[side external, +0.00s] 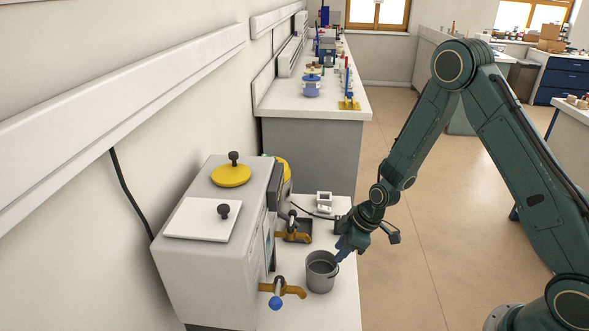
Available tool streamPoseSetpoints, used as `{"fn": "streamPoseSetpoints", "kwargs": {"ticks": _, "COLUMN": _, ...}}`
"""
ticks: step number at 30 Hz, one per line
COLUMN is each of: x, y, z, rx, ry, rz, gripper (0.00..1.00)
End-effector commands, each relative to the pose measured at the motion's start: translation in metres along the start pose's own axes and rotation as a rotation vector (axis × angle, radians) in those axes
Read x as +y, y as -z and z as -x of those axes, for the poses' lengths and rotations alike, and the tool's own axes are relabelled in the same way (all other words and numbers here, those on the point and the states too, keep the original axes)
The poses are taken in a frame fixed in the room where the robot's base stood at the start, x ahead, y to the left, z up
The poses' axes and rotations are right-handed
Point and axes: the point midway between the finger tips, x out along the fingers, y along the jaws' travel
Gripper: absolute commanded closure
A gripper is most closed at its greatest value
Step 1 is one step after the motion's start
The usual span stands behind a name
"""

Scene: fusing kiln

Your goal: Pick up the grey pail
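The grey pail (320,281) stands upright on the white bench top (346,302), in front of the kiln. Its open mouth faces up and the inside looks dark. My gripper (342,256) is at the pail's upper right rim, pointing down and to the left. Its blue fingertips overlap the rim in this view. I cannot tell whether they touch it, or whether the fingers are open or shut.
The grey kiln (207,252) stands close on the left, with a yellow lid disc (231,175) on top. An orange bracket with a blue knob (276,302) juts out near the pail. A dark tray (298,236) and a small white block (324,198) lie behind it.

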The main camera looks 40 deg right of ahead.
Motion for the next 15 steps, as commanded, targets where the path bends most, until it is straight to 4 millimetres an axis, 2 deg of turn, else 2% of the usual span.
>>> {"fn": "streamPoseSetpoints", "kwargs": {"ticks": 8, "x": 0.000, "y": 0.000, "z": -0.004, "rx": 0.001, "ry": 0.000, "rz": 0.001, "gripper": 0.71}}
{"fn": "streamPoseSetpoints", "kwargs": {"ticks": 15, "x": -0.001, "y": 0.000, "z": -0.024, "rx": -0.001, "ry": 0.002, "rz": 0.000, "gripper": 0.71}}
